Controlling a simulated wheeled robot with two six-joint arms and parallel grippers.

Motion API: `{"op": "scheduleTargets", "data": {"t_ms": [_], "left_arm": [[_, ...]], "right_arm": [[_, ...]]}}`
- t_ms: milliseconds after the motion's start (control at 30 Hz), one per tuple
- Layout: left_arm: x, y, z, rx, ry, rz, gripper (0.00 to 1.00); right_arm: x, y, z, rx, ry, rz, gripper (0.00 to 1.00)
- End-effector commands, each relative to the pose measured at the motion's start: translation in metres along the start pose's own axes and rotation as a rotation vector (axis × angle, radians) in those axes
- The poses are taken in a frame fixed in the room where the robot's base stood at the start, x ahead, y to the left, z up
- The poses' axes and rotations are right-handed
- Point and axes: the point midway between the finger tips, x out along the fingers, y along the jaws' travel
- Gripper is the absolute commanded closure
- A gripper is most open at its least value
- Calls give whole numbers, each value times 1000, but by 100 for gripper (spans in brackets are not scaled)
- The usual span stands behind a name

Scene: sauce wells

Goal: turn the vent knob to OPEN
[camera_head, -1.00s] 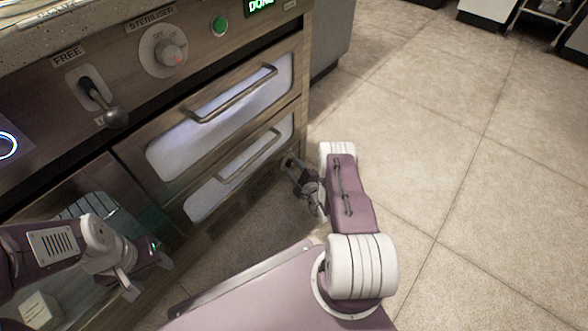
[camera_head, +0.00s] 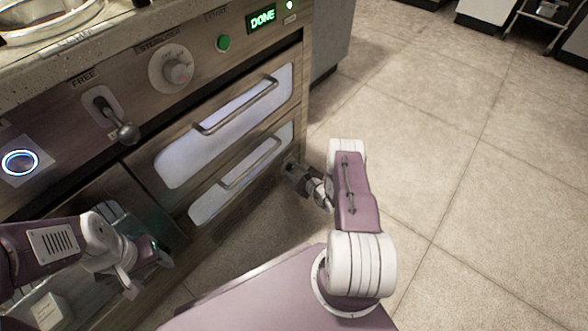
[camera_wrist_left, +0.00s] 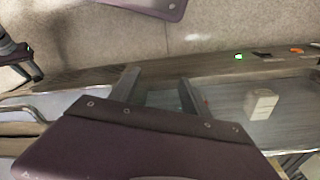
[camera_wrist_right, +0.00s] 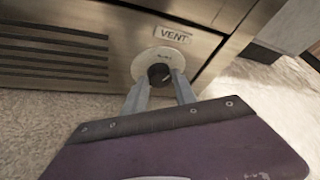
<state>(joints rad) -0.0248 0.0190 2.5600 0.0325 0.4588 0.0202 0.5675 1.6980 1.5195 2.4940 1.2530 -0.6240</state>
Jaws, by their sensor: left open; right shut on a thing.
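The vent knob (camera_wrist_right: 159,74) is a dark round knob on a pale round dial (camera_wrist_right: 143,62), under a VENT label (camera_wrist_right: 173,34) on the metal front in the right wrist view. My right gripper (camera_wrist_right: 160,82) is shut on the knob, one finger on each side. The dial's small markings are too blurred to read. In the head view my right gripper (camera_head: 291,168) reaches the low right corner of the cabinet, and the knob is hidden there. My left gripper (camera_head: 150,278) is open and empty in front of the cabinet's lower left part.
A small pale block (camera_wrist_left: 261,103) shows in the left wrist view.

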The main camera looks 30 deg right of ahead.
Motion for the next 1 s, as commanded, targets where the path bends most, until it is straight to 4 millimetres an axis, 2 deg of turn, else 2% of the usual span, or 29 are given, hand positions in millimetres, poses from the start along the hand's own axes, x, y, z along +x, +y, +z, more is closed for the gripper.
{"op": "scheduleTargets", "data": {"t_ms": [133,367,1000], "left_arm": [[-6,0,-1,0,0,0,45],[-2,0,0,0,0,0,45],[32,-1,3,0,0,0,45]], "right_arm": [[-1,-4,0,120,10,58,100],[1,-6,-3,314,22,156,100],[3,-10,-7,814,50,412,100]]}}
